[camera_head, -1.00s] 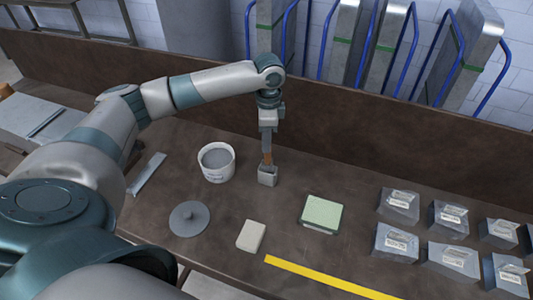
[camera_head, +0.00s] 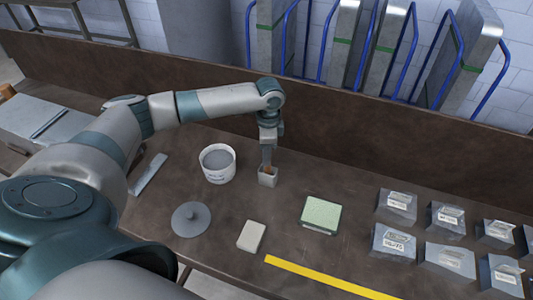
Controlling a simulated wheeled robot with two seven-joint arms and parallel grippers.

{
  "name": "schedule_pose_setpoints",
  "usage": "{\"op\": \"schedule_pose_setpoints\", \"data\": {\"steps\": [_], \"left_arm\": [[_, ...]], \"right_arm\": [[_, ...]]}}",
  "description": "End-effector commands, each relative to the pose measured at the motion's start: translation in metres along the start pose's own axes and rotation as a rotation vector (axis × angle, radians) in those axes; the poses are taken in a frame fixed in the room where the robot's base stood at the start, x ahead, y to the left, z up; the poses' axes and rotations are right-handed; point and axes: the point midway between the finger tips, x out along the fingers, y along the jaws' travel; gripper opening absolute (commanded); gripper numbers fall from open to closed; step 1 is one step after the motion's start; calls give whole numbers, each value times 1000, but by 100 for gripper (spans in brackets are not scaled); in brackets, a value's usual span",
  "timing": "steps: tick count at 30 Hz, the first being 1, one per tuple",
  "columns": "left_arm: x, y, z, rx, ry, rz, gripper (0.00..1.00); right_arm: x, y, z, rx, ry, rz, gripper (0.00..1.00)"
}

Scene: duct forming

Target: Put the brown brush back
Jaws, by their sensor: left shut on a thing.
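The brown brush (camera_head: 267,170) shows only as a small brown piece between my left gripper (camera_head: 268,163) and a small grey open-topped holder (camera_head: 267,180). My left gripper points straight down, shut on the brush, just above the holder's mouth. The lower part of the brush is hidden inside or behind the holder's wall. My right gripper is not in view.
A white bucket of grey material (camera_head: 217,163) stands just left of the holder. A grey round lid (camera_head: 190,219), a beige block (camera_head: 251,236) and a green-topped box (camera_head: 321,214) lie nearer. Several grey metal pieces (camera_head: 445,220) stand at right. A raised back board (camera_head: 400,140) runs behind.

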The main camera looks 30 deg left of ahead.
Motion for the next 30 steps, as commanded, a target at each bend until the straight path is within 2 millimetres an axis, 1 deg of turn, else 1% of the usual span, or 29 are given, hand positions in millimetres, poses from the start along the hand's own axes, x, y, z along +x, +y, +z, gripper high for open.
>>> {"op": "schedule_pose_setpoints", "data": {"steps": [8,9,10,11,23,26,30], "left_arm": [[2,0,0,0,0,0,0],[1,0,0,0,0,0,21],[1,0,0,0,0,0,28],[1,0,0,0,0,0,30],[-2,0,0,0,1,-1,30],[-8,-1,0,0,1,-2,30],[-23,-1,0,0,2,-3,30]], "right_arm": [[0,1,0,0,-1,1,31],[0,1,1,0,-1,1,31],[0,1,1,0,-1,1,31],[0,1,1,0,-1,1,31],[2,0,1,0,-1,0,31],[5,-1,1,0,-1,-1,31],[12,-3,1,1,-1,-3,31]]}}
